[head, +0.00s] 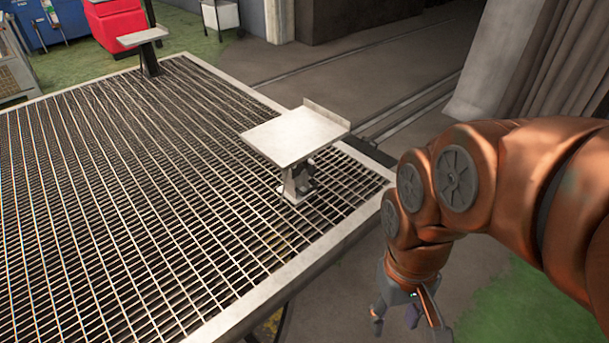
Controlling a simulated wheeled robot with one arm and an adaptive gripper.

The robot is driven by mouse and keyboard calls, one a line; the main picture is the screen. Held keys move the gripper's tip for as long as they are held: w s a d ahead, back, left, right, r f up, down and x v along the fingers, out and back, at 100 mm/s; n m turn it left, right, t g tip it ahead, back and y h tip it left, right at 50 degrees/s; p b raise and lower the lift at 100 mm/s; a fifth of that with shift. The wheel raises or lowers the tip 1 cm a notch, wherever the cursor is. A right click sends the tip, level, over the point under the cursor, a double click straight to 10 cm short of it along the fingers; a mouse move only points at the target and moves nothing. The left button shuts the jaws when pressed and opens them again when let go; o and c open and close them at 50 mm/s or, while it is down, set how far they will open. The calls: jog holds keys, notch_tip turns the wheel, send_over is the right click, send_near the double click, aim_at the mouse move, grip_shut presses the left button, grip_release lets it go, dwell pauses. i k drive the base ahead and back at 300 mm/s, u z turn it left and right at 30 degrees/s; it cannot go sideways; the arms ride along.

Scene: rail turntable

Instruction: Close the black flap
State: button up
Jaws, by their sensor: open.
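A flat dark plate (370,151), which may be the black flap, shows at the far right edge of the turntable grating, where the rails meet it. It is partly hidden behind the pale plate on a post, and I cannot tell whether it is raised or flat. My gripper (408,320) hangs at the lower right, outside the turntable's pale rim. It points down with its fingers apart and empty, well nearer to me than the dark plate and not touching anything.
The turntable grating (110,210) fills the left, with a pale rim. A pale plate on a post (295,136) stands near its right corner, and a smaller one (142,37) stands farther back. Rails (400,112) cross the floor behind. Grey curtain-like folds (560,60) stand at the upper right.

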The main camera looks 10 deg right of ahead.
aim_at(372, 152)
jog(key=k, duration=1.15)
jog(key=z, duration=1.05)
jog(key=i, duration=1.55)
jog(key=z, duration=0.55)
jog(key=i, duration=1.65)
jog(key=u, duration=1)
jog(key=i, duration=0.85)
jog(key=u, duration=1.4)
jog(key=i, duration=0.5)
jog(key=u, duration=0.4)
